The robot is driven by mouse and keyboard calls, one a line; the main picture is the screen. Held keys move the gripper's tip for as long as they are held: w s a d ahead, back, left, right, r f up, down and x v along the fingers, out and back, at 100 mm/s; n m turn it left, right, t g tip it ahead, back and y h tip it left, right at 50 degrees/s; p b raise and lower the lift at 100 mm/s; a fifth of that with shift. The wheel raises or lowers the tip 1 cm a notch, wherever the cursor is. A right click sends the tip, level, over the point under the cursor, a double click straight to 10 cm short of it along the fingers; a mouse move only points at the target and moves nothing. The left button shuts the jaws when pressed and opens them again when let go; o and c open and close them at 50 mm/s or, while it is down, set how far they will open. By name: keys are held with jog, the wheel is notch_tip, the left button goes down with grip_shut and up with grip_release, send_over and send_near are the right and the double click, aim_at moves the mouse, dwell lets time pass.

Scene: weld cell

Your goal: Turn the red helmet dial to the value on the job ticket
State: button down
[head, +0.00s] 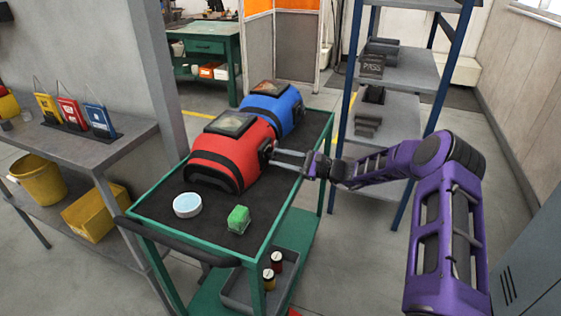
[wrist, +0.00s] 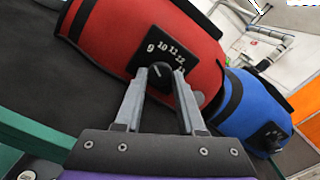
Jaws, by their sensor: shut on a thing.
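The red helmet (head: 225,152) lies on the cart's dark top, with its dial (head: 265,147) on the side facing my arm. My gripper (head: 276,157) reaches in from the right and is shut on this dial. In the wrist view the gripper's fingertips (wrist: 159,76) sit on both sides of the dark knob (wrist: 159,69). White numbers 9 to 12 and a partly hidden one arc above it. A short white mark shows on the knob, toward its upper left; the exact value is hard to tell. A red ticket (head: 70,113) stands on the left bench; its value is too small to read.
The blue helmet (head: 280,108) with its own dial (wrist: 270,137) is right behind the red one. A white round dish (head: 187,205) and a green block (head: 238,219) are on the cart (head: 150,212). Yellow (head: 47,107) and blue (head: 100,119) tickets flank the red one. A shelf rack (head: 400,68) stands behind my arm.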

dwell(0.4)
jog(key=c, duration=0.5)
grip_release()
jog(key=shift+d, duration=0.1)
jog(key=p+v, duration=0.1)
jog(key=v, duration=1.6)
jog(key=shift+s+d, duration=0.1)
jog(key=shift+d, duration=0.05)
